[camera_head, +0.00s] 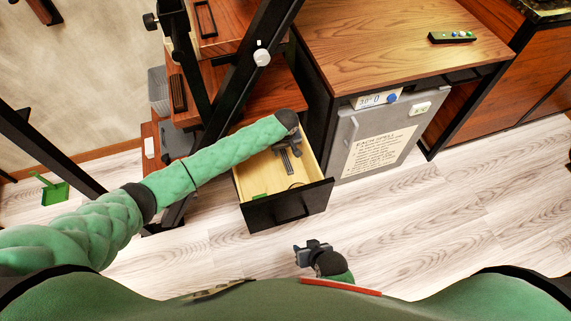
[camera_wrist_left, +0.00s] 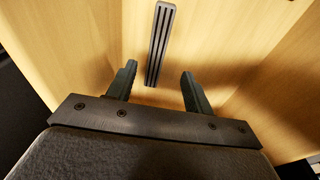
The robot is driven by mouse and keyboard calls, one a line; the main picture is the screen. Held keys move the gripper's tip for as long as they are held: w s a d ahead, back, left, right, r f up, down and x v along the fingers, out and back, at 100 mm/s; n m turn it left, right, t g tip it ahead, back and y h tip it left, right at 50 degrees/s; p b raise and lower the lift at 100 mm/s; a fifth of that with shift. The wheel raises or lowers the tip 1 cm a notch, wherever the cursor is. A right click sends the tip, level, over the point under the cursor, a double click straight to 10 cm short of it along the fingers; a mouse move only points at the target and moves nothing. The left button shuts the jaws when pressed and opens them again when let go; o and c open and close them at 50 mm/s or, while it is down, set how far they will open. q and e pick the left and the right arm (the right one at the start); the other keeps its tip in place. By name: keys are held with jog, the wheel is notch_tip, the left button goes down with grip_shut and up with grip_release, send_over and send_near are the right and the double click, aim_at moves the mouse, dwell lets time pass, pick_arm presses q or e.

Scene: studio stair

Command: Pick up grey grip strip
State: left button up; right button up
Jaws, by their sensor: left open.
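The grey grip strip (camera_wrist_left: 160,43), a slim bar with dark lengthwise grooves, lies on the floor of the open wooden drawer (camera_head: 248,181). In the head view the strip (camera_head: 286,161) shows just below my left gripper (camera_head: 289,145). In the left wrist view my left gripper (camera_wrist_left: 158,74) is open and empty; its two fingers point toward the strip, whose near end lies in line with the gap between them. My right gripper (camera_head: 313,248) is low over the floor in front of the drawer, apart from it; its jaw opening is unclear.
The drawer's dark front (camera_head: 288,207) and side walls surround the strip. A small green item (camera_head: 260,196) lies in the drawer's front part. A grey cabinet door (camera_head: 375,135) stands to the right, dark stair beams (camera_head: 235,75) to the left. The floor in front is mostly clear.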

aim_at(285, 157)
pick_arm(q)
jog(key=shift+w, duration=0.3)
jog(key=shift+f, duration=0.25)
jog(key=shift+w+d+f, duration=0.1)
jog(key=shift+w+f, duration=0.05)
jog(key=shift+f, duration=1.05)
jog(key=shift+w+f, duration=0.2)
jog(key=shift+f, duration=0.95)
jog(key=shift+w+d+f, duration=0.1)
jog(key=shift+w+f, duration=0.05)
jog(key=shift+f, duration=1.05)
pick_arm(e)
jog(key=shift+a+f, duration=0.2)
jog(key=shift+a, duration=0.15)
pick_arm(q)
jog(key=c, duration=1.1)
jog(key=shift+r, duration=0.15)
